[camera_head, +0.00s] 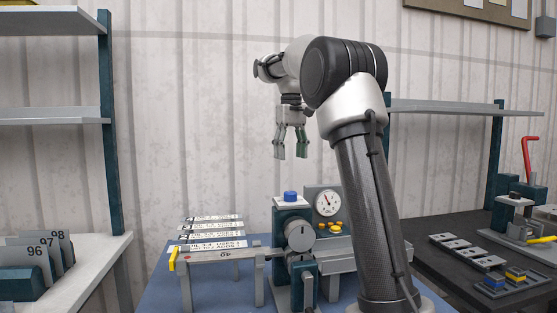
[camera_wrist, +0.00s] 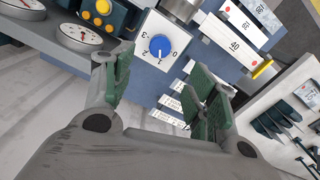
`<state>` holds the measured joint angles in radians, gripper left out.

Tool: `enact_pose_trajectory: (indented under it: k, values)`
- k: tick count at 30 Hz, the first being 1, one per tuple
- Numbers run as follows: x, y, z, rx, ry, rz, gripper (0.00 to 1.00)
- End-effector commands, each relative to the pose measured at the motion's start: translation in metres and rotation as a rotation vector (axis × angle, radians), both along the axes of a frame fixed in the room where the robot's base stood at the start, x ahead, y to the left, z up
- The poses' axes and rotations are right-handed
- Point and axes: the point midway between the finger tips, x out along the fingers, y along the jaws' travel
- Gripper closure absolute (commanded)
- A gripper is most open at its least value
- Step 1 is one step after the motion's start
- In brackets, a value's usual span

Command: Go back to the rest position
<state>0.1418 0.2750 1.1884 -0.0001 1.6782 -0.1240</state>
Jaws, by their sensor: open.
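My gripper (camera_head: 291,150) hangs in the air in the head view, pointing down above the panel bender (camera_head: 293,245). Its fingers are apart with nothing between them. In the wrist view my gripper (camera_wrist: 160,95) also shows open, with green finger pads. The bender's numbered dial with a blue centre (camera_wrist: 160,46) lies beyond the fingertips in that view. The gripper is clear of the machine and touches nothing.
Labelled strips (camera_head: 212,236) lie left of the bender on the blue table (camera_head: 160,298). A left shelf (camera_head: 50,115) holds numbered plates (camera_head: 35,252) below. A dark right bench (camera_head: 420,258) carries small metal parts and a red-handled clamp (camera_head: 529,160). Air around my gripper is free.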

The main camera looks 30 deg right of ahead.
Motion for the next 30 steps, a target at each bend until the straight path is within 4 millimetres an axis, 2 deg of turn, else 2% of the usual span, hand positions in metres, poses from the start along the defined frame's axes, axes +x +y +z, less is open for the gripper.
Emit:
enact_pose_trajectory:
  k: [6, 9, 12, 14, 17, 20, 27, 30]
  values:
    - [0.001, 0.0, 0.0, -0.001, -0.006, -0.005, 0.42]
    - [0.013, -0.002, -0.003, -0.007, -0.054, -0.019, 0.42]
    - [0.016, -0.002, -0.041, -0.005, -0.048, -0.04, 0.42]
    - [0.006, -0.001, -0.058, -0.006, -0.052, -0.05, 0.42]
    - [-0.026, 0.008, -0.08, -0.006, -0.073, -0.063, 0.42]
    - [-0.071, 0.021, -0.098, -0.008, -0.109, -0.067, 0.42]
    - [-0.205, 0.052, -0.147, -0.008, -0.209, -0.051, 0.42]
    - [-0.254, 0.061, -0.168, -0.006, -0.247, -0.035, 0.42]
